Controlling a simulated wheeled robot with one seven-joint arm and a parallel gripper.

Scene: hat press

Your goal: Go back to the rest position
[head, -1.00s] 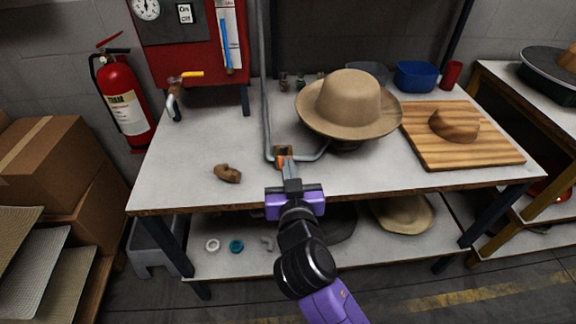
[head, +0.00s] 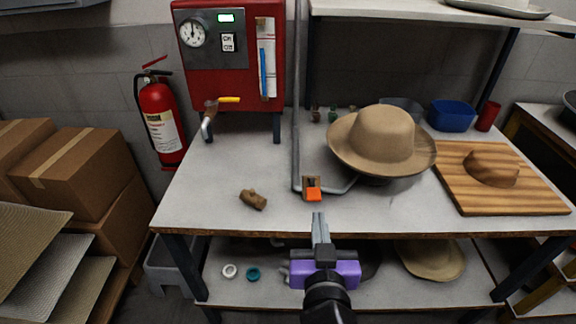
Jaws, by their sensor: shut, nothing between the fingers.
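My gripper (head: 319,220) is shut and empty. In the head view it is at the front edge of the workbench (head: 215,205), low in the picture, apart from the orange switch (head: 313,190) on the pipe behind it. A tan hat (head: 385,140) sits on a round dark form at the right of the bench. The red press control box (head: 228,60) stands at the back left with a gauge and a lit green display.
A brown wooden piece (head: 253,200) lies left of the switch. A striped wooden board (head: 500,190) with a brown block lies at the right. A blue bowl (head: 452,115) is at the back. Cardboard boxes (head: 75,165) and a fire extinguisher (head: 160,120) stand at the left.

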